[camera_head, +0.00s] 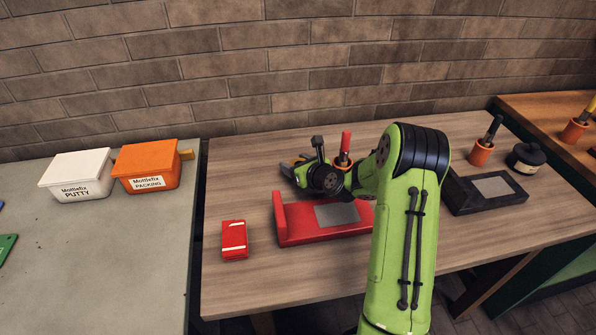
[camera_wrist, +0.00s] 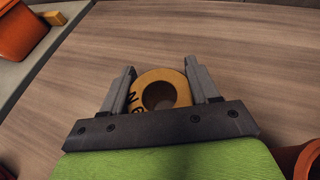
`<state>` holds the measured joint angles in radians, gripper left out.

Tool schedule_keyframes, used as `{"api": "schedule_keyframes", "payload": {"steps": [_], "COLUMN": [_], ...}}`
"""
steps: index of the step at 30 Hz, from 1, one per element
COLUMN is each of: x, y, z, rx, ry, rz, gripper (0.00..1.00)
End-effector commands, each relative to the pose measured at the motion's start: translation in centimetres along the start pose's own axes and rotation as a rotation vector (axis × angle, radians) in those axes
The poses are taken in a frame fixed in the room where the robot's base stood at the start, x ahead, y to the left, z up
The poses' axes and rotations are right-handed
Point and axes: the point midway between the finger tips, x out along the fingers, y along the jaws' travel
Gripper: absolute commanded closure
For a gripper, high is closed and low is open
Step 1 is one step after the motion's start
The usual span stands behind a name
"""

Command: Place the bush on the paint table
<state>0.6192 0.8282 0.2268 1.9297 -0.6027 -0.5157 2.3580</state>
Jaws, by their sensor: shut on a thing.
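The bush (camera_wrist: 178,79) is a brass-coloured ring with a dark bore and black marking on its face. My gripper (camera_wrist: 160,72) is shut on it, one finger on each side, in the wrist view. In the head view my gripper (camera_head: 297,165) is over the back part of the wooden table (camera_head: 250,285), behind the red stand; the bush is not clearly visible there. Wood grain shows beyond the bush in the wrist view. No label shows which surface is the paint table.
A red stand (camera_head: 292,224) with a grey plate, a red box (camera_head: 234,240) and a dark stand (camera_head: 467,198) are on the wooden table. Brushes in terracotta pots (camera_head: 481,153) and a black jar (camera_head: 526,157) stand behind. White (camera_head: 77,175) and orange (camera_head: 148,168) tubs sit on the grey table left.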

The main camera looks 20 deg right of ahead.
Motion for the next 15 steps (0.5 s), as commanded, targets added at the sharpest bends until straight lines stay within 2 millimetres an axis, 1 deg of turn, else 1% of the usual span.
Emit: {"api": "schedule_keyframes", "payload": {"steps": [1, 2, 7, 10, 11, 15], "x": [0.43, 0.48, 0.36, 0.44, 0.42, 0.4], "y": [0.03, 0.03, 0.01, 0.0, -0.01, -0.01], "z": [-0.96, -1.07, -0.81, -1.03, -1.07, -1.04], "rx": [0.0, -0.001, -0.002, -0.001, -0.001, -0.001], "ry": [-0.001, -0.001, -0.001, -0.001, 0.002, 0.001], "rz": [0.001, 0.001, 0.0, 0.0, 0.0, 0.0], "gripper": [0.87, 0.87, 0.87, 0.87, 0.35, 0.14]}}
